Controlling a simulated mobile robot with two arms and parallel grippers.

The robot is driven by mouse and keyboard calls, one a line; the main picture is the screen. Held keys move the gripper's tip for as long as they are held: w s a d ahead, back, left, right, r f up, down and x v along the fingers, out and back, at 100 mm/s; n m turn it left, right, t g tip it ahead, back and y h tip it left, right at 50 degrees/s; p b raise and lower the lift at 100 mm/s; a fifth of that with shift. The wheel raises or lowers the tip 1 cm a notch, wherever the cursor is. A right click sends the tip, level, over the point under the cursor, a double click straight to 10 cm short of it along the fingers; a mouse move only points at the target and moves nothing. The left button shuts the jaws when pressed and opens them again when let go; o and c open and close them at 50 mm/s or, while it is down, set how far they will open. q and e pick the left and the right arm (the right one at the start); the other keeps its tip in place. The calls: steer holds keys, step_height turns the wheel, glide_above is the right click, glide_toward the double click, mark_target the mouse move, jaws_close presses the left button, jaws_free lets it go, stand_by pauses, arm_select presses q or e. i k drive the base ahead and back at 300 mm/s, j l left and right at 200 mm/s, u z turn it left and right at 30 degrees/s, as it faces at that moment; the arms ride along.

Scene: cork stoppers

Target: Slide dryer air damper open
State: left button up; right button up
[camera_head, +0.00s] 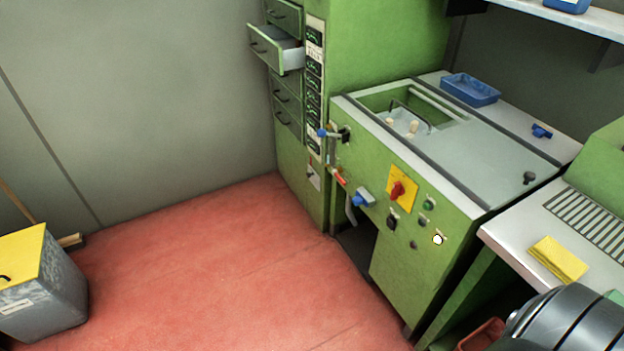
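A tall green cabinet (385,45) stands at the back, with a column of dark display panels (314,68) on its front edge. Low on that edge is a pale plate with a small dark handle (313,176); I cannot tell whether this is the air damper or how far it is slid. In front stands a green machine (425,265) with a grey top, an opening with a wire handle (410,112) and a small dark knob (529,178) on the top at the right. Neither gripper shows.
One cabinet drawer (275,48) stands pulled out. The machine front carries a red knob on a yellow plate (398,190) and blue-handled fittings (363,197). A grey bin with a yellow lid (42,285) stands at left. The red floor (205,270) between is clear. My arm fills the bottom right.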

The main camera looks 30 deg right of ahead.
mark_target(312, 174)
steer(key=z, duration=0.8)
steer(key=i+j+z, duration=0.45)
steer(key=z, duration=0.25)
steer(key=i+j+z, duration=0.15)
steer(key=j+z, duration=0.2)
steer(key=j, duration=0.15)
steer(key=i+j+z, duration=0.1)
steer(key=j+z, duration=0.25)
